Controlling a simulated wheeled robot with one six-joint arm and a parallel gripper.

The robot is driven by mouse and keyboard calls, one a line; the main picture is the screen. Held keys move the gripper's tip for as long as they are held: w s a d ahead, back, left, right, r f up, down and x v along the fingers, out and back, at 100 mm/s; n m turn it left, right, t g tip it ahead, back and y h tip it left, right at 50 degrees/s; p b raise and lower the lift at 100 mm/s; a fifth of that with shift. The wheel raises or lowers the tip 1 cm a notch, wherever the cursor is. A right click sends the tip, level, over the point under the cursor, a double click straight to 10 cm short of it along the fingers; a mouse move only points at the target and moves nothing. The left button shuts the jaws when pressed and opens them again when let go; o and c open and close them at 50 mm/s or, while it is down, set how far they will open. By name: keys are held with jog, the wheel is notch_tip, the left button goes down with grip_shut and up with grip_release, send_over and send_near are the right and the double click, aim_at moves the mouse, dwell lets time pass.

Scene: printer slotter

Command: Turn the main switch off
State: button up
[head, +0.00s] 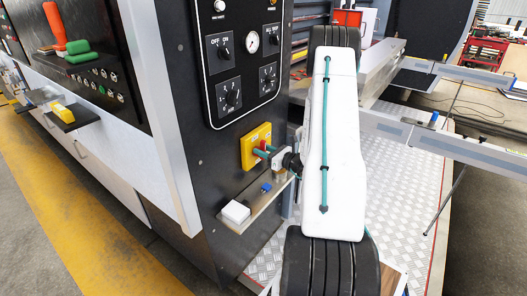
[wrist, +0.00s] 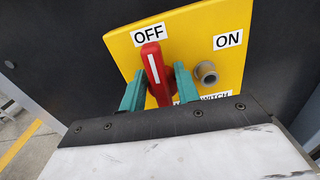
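The main switch is a yellow plate (wrist: 225,65) with a red handle (wrist: 157,75) that bears a white stripe. In the wrist view the handle's upper end points at the OFF label (wrist: 149,34). The ON label (wrist: 228,40) is at the upper right. My gripper (wrist: 160,85) has its green fingers on either side of the handle, and they look open with a small gap on the right; contact on the left is unclear. In the head view my gripper (head: 264,152) reaches the yellow switch plate (head: 250,147), and its fingers partly cover the handle.
A grey round knob (wrist: 207,73) sits right of the handle. Below the switch, a metal shelf (head: 254,203) carries a white block (head: 236,212) and a small blue item. A dark control panel (head: 241,60) with knobs and a gauge is above. A yellow floor stripe runs at left.

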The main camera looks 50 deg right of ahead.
jog(key=shift+c, duration=1.1)
jog(key=shift+n, duration=0.4)
jog(key=o, duration=0.6)
jog(key=shift+o, duration=0.2)
jog(key=shift+s, duration=0.15)
jog(key=s, duration=0.7)
jog(key=shift+s+d, duration=0.25)
jog(key=shift+d, duration=0.05)
